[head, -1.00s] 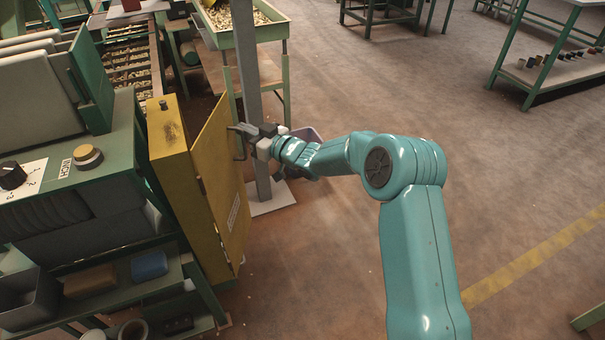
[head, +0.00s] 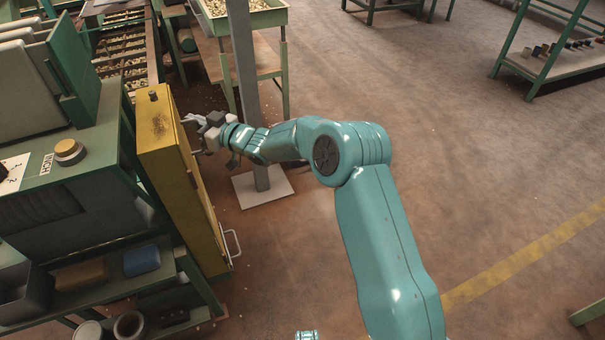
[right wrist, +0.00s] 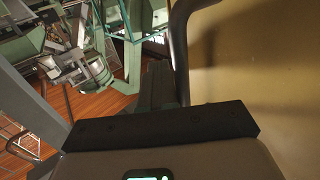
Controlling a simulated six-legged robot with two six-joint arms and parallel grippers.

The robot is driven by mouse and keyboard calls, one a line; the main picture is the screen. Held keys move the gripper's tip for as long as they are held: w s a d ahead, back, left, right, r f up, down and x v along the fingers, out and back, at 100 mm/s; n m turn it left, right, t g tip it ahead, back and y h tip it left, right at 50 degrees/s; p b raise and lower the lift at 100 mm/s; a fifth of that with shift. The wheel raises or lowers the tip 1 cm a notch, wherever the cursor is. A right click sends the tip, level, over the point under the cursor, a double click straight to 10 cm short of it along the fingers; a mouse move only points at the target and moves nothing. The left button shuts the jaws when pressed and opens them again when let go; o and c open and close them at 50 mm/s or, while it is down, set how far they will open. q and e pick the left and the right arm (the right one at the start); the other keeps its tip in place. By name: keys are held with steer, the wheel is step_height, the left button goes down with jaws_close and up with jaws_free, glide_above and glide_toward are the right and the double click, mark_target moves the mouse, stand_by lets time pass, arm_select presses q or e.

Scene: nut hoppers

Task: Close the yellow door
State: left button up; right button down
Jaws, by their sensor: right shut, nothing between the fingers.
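The yellow door (head: 205,200) is on the right side of a yellow cabinet (head: 163,150) fixed to the green machine. It lies close along the cabinet; I cannot tell whether a gap is left. A pale handle (head: 232,246) sticks out low on its near edge. My right gripper (head: 189,119) is shut and empty beside the upper far part of the door. In the right wrist view the gripper (right wrist: 160,75) is close to a yellow surface (right wrist: 260,90), with a curved grey bar (right wrist: 181,35) by it; contact is unclear.
A grey post (head: 245,100) on a pale base plate (head: 262,188) stands just beyond my right forearm. A green hopper stand (head: 270,65) is behind it. Shelves (head: 95,280) with bins are at lower left. The floor to the right is open.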

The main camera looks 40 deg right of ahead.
steer(key=shift+w+a+f, duration=0.1)
steer(key=shift+a, duration=0.4)
steer(key=shift+d, duration=0.1)
